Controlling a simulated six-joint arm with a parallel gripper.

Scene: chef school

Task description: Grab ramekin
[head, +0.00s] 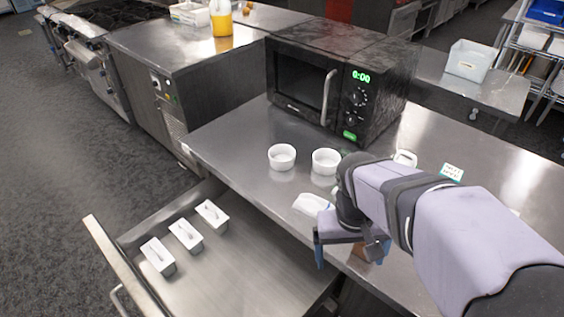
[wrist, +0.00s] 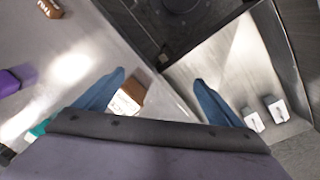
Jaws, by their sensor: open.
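Two white round ramekins stand upright on the steel counter in front of the microwave in the head view: a left ramekin (head: 282,158) and a right ramekin (head: 326,161). My gripper (head: 346,258) is open and empty, with blue fingers pointing down near the counter's front edge. It is nearer the camera than both ramekins and apart from them. In the wrist view my gripper (wrist: 160,80) has its fingers spread wide, with a brown and white block (wrist: 128,98) showing between them near the left finger. I make out no ramekin in the wrist view.
A black microwave (head: 300,85) stands behind the ramekins. A white item (head: 311,205) lies between them and my gripper. An open drawer (head: 235,275) holds three small white containers (head: 186,235). A small sign (head: 452,172) stands at right. The counter left of the ramekins is clear.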

